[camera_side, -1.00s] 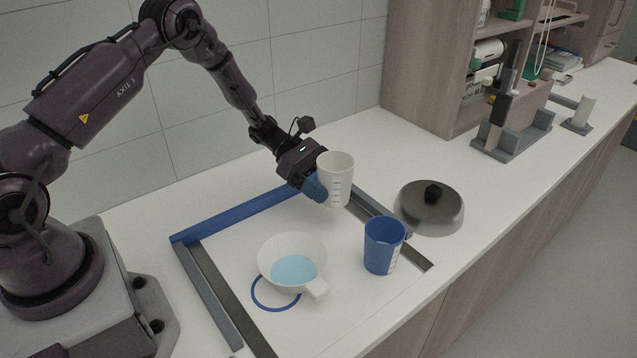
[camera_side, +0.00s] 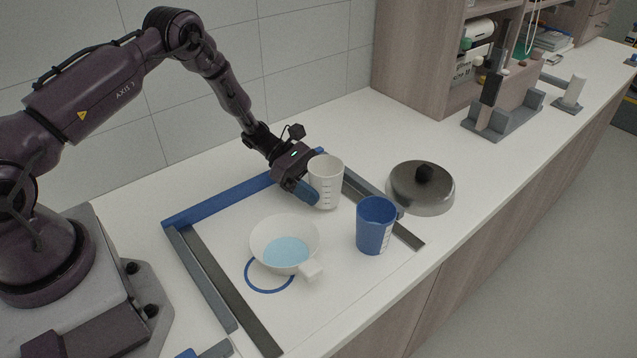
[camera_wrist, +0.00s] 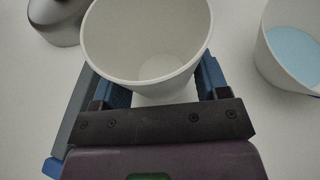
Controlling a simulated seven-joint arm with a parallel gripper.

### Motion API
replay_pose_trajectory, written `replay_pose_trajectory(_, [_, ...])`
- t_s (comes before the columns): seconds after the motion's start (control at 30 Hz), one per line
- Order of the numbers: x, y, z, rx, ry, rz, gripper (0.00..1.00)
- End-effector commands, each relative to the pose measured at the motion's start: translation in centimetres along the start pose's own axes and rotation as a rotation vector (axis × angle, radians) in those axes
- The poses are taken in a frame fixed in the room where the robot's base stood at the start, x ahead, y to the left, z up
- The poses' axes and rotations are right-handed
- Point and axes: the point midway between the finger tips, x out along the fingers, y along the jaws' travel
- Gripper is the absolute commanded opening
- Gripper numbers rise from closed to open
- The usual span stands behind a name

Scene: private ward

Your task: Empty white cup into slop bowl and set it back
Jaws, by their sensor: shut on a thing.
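The white cup (camera_side: 327,178) has graduation marks and stands upright in my gripper (camera_side: 310,186), at the back right of the framed work area. My gripper is shut on its side. In the wrist view the cup (camera_wrist: 150,45) sits between the blue fingers (camera_wrist: 165,92), and its inside looks empty, with a bare pale bottom. Its base is low, at or close to the counter; I cannot tell if it touches. The white slop bowl (camera_side: 262,240) holds light blue liquid and sits in front, left of the cup; it also shows in the wrist view (camera_wrist: 270,55).
A blue cup (camera_side: 374,228) stands right of the bowl. A metal lid with a black knob (camera_side: 420,190) lies further right. A blue ring (camera_side: 262,288) is marked under the bowl's front. Blue and grey rails (camera_side: 230,198) edge the area. A grey rack (camera_side: 505,115) stands far right.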

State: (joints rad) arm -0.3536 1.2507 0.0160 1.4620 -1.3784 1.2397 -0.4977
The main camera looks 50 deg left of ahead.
Motion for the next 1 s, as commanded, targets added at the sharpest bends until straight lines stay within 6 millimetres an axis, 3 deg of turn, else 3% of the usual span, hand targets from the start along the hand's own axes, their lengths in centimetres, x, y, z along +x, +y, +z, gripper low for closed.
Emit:
replay_pose_trajectory(0.77, [0.5, 0.1, -1.2, 0.000, 0.000, 0.000, 0.11])
replay_pose_trajectory(0.8, [0.5, 0.1, -1.2, 0.000, 0.000, 0.000, 0.75])
replay_pose_trajectory(0.9, [0.5, 0.1, -1.2, 0.000, 0.000, 0.000, 0.98])
replay_pose_trajectory(1.0, [0.5, 0.1, -1.1, 0.000, 0.000, 0.000, 0.98])
